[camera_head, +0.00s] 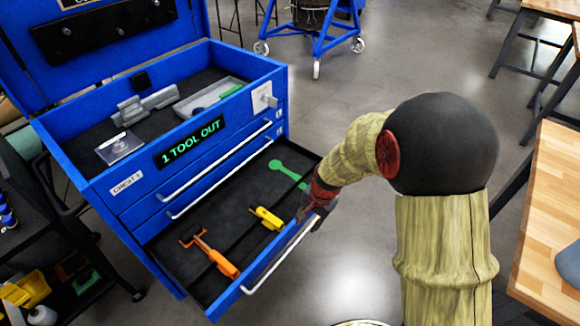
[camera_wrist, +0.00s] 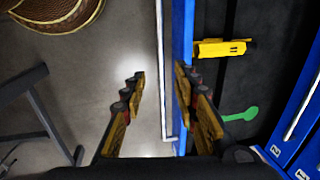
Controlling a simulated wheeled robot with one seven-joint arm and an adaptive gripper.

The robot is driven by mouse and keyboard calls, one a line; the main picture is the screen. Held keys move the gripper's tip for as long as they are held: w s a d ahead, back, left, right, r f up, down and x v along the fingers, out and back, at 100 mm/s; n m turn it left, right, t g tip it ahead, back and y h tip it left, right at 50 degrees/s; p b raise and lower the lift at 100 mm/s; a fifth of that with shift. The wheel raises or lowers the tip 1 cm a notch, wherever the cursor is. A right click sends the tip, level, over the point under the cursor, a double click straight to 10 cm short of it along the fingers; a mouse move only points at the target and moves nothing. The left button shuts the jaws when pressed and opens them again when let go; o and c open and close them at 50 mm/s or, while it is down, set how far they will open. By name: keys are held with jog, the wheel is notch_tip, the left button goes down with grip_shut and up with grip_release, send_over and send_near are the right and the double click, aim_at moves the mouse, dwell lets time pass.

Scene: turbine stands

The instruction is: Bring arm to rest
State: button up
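My gripper (camera_head: 316,208) is at the right end of the open bottom drawer (camera_head: 222,262) of the blue tool chest (camera_head: 105,190), near its front edge. In the wrist view my gripper (camera_wrist: 162,90) has its two fingers spread wide with nothing held between them. The drawer's handle bar (camera_wrist: 162,60) and blue front edge (camera_wrist: 182,30) run between or just beyond the fingers; whether they touch is unclear. In the drawer lie an orange tool (camera_head: 214,257) and a yellow tool (camera_head: 266,217). A green tool-shaped patch (camera_head: 287,172) shows on the dark liner.
The chest's display (camera_head: 190,143) reads "1 TOOL OUT". A grey tray (camera_head: 210,97) and metal parts sit in its top. A wooden table (camera_head: 548,215) stands at the right, a wheeled blue stand (camera_head: 318,35) at the back. The floor between is clear.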

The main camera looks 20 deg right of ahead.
jog(key=s+r+n+g, duration=0.2)
jog(key=s+r+n, duration=0.3)
jog(key=s, duration=0.3)
jog(key=s+r+n+t, duration=0.3)
jog(key=s+r, duration=0.3)
jog(key=r, duration=0.6)
jog(key=s+a+r+n+t+h+p, duration=0.1)
jog(key=s+r, duration=0.5)
jog(key=r, duration=0.7)
jog(key=shift+a+n+t, duration=0.25)
jog(key=shift+n+t, duration=0.65)
jog(key=shift+w+r, duration=0.1)
dwell(3.0)
